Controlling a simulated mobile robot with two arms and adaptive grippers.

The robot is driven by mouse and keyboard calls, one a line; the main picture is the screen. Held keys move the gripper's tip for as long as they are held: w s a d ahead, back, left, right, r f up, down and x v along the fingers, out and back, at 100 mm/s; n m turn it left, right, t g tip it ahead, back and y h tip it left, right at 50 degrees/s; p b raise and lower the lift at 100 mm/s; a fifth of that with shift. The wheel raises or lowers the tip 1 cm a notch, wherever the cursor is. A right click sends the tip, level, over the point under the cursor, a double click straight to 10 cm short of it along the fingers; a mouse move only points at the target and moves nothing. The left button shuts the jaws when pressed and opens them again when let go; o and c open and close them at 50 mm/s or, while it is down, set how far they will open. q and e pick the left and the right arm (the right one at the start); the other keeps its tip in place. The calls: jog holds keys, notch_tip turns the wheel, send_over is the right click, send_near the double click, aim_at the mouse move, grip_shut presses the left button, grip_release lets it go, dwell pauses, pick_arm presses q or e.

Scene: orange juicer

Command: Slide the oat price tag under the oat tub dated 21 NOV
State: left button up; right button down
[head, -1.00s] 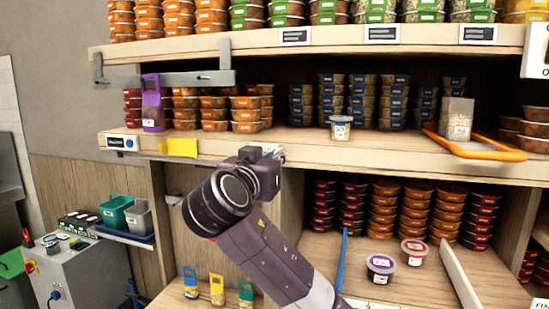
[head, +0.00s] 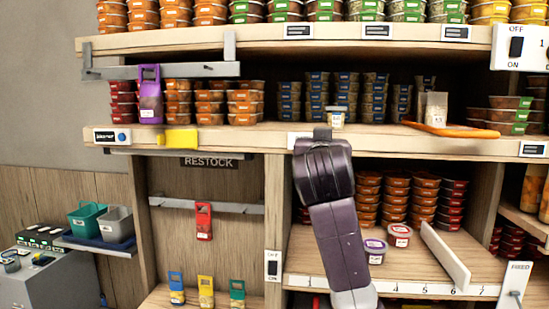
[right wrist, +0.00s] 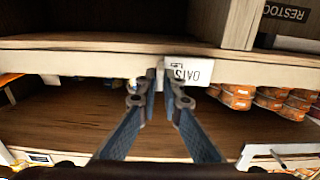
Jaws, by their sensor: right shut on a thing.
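The white oat price tag (right wrist: 188,73), reading OATS, sits on the shelf's front edge in the right wrist view, upside down there. My right gripper (right wrist: 160,80) is shut on its edge. In the head view only a white sliver of the tag (head: 293,141) shows beside my right gripper (head: 322,140), whose fingertips are hidden by the wrist. A single small clear tub with a pale label (head: 336,117) stands at the shelf's front edge, just right of and above the tag. Its date is too small to read. My left gripper is not in view.
Stacked blue-label tubs (head: 318,95) stand behind the single tub.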

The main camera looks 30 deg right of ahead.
jog(key=s+d, duration=0.1)
jog(key=d, duration=0.1)
jog(key=s+d, duration=0.2)
jog(key=d, duration=0.1)
jog(key=s+d+b, duration=0.1)
jog(key=s+d, duration=0.1)
jog(key=shift+d, duration=0.25)
jog(key=shift+w+a, duration=0.1)
jog(key=shift+a, duration=0.15)
jog(key=shift+w+a, duration=0.1)
jog(key=c, duration=2.2)
grip_release()
jog(key=shift+o, duration=0.6)
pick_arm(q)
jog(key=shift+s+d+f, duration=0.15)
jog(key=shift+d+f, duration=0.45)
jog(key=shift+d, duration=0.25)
pick_arm(e)
jog(key=v, duration=1.2)
